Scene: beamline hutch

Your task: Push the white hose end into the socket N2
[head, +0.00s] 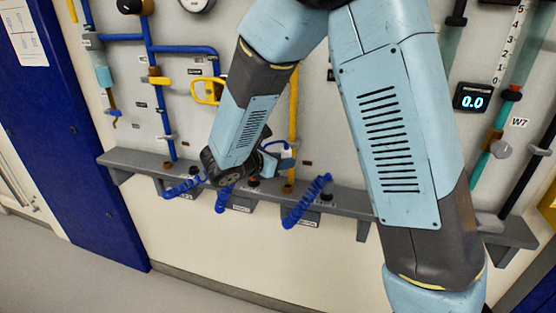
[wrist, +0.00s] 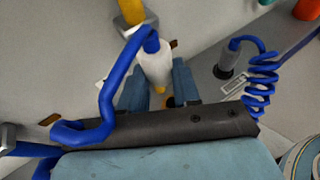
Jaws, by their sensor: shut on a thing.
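The white hose end (wrist: 155,68) is between the two finger pads of my gripper (wrist: 158,88) in the wrist view. The gripper is shut on it. A blue hose (wrist: 108,85) runs from the hose end's top and loops to the left. A brass-coloured tip shows at its lower end, partly hidden by my gripper body. In the head view my gripper (head: 270,158) is just above the grey shelf, largely hidden behind my wrist. I cannot tell which socket is N2; the labels are too small to read, and no contact between tip and socket is visible.
A grey shelf (head: 130,160) along the wall carries labelled fittings and coiled blue hoses (head: 308,200). A yellow pipe (head: 293,110) stands close behind my gripper. The wrist view shows another plugged-in coiled hose (wrist: 262,80) at right. My forearm hides much of the wall.

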